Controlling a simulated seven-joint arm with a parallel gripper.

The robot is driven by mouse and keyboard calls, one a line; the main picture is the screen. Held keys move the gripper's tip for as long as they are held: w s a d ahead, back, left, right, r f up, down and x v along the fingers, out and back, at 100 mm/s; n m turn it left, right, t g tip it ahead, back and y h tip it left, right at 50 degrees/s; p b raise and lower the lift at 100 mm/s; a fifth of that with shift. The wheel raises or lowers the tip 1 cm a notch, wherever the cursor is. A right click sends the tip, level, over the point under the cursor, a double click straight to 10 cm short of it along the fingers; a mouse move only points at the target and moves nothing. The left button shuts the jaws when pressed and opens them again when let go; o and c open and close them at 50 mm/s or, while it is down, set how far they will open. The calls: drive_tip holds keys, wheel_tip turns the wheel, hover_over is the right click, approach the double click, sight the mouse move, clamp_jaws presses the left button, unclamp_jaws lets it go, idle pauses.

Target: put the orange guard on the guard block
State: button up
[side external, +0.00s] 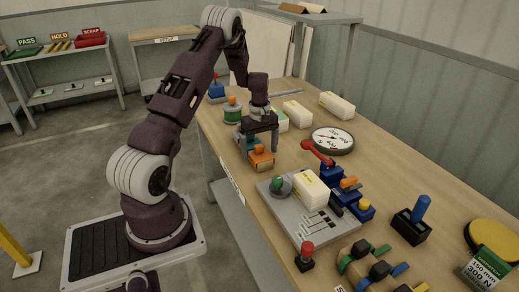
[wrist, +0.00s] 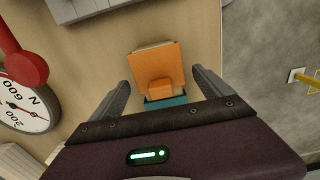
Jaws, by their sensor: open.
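The orange guard (side external: 262,160) sits near the left edge of the bench, below my gripper (side external: 258,143). In the wrist view the guard (wrist: 158,62) has a flat plate and a raised orange part nearer my gripper (wrist: 163,88). The two fingers are open and spread wide, one to each side, with clear gaps. A teal piece (wrist: 166,102) shows at the guard's near side, partly hidden by my gripper; I cannot tell whether it is the guard block. Whether the guard rests on it is not clear.
A grey fixture plate (side external: 290,208) with a white block (side external: 311,187) lies to the right. A round dial (side external: 333,140) and red lever (side external: 318,152) stand nearby. White boxes (side external: 298,114) are behind. The bench edge is close on the left.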

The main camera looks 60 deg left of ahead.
sight(260, 146)
wheel_tip(260, 146, up, 7)
drive_tip(key=shift+r, duration=0.1)
idle(0.3)
drive_tip(key=s+d+r+m+t, duration=0.25)
drive_tip(key=d+r+m, duration=0.55)
drive_tip(key=d+r, duration=1)
drive_tip(key=s+d+r+m+t, duration=0.2)
drive_tip(key=s+d+m, duration=0.8)
drive_tip(key=s+d, duration=0.5)
drive_tip(key=s+t, duration=0.1)
drive_tip(key=s, duration=0.2)
drive_tip(key=shift+r, duration=0.2)
